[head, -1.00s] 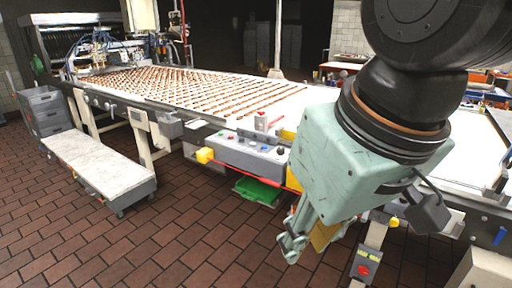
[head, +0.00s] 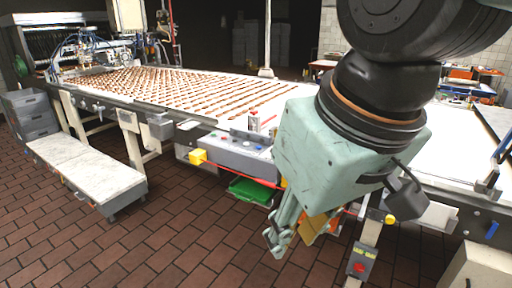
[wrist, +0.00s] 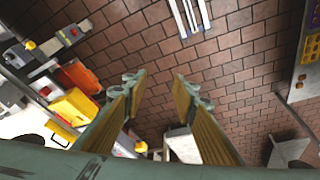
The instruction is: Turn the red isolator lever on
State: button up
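A small red knob or lever (head: 359,267) sits on a grey box on a post below the conveyor's near edge, at the bottom right of the head view. It may be the isolator lever; its on or off position is too small to tell. My gripper (head: 291,238) points down in front of the conveyor, to the left of that box and apart from it. In the wrist view my gripper (wrist: 158,82) shows two spread fingers with brick floor between them, empty. A small red and yellow part (wrist: 140,147) shows beside the left finger, partly hidden.
The long conveyor (head: 205,108) carries rows of brown pieces. A grey control panel (head: 226,153) with buttons and a yellow box stands on its near side, with a green tray (head: 250,190) below. A white-topped cart (head: 80,160) stands at left. Open brick floor lies in front.

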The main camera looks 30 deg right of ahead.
jog(key=w+d+r+n+g+p, duration=0.1)
jog(key=w+d+r+p, duration=0.25)
jog(key=w, duration=0.55)
jog(key=w+d+r+n+p, duration=0.1)
jog(key=w+d+r+p, duration=0.15)
jog(key=w+r, duration=0.45)
jog(key=w+d+n+g+p, duration=0.1)
jog(key=w+d+p, duration=0.1)
jog(key=w+d, duration=0.55)
jog(key=w+d+p, duration=0.2)
jog(key=w+d, duration=0.3)
jog(key=w, duration=0.6)
jog(key=w+d+f+n+g+p, duration=0.1)
jog(key=w+d+f+p, duration=0.1)
jog(key=w+d+f, duration=0.35)
jog(key=w+d+f+n+p, duration=0.1)
jog(key=w+d+f+p, duration=0.15)
jog(key=w+d, duration=0.55)
jog(key=w+d+f+p, duration=0.1)
jog(key=d+f+p, duration=0.1)
jog(key=d+f, duration=0.3)
jog(key=w+d+f+n+g+p, duration=0.1)
jog(key=d+f, duration=0.5)
jog(key=d, duration=0.8)
jog(key=shift+w+f+p, duration=0.3)
jog(key=shift+w+p, duration=0.35)
jog(key=shift+p, duration=0.3)
jog(key=shift+f, duration=0.1)
jog(key=shift+f, duration=6.8)
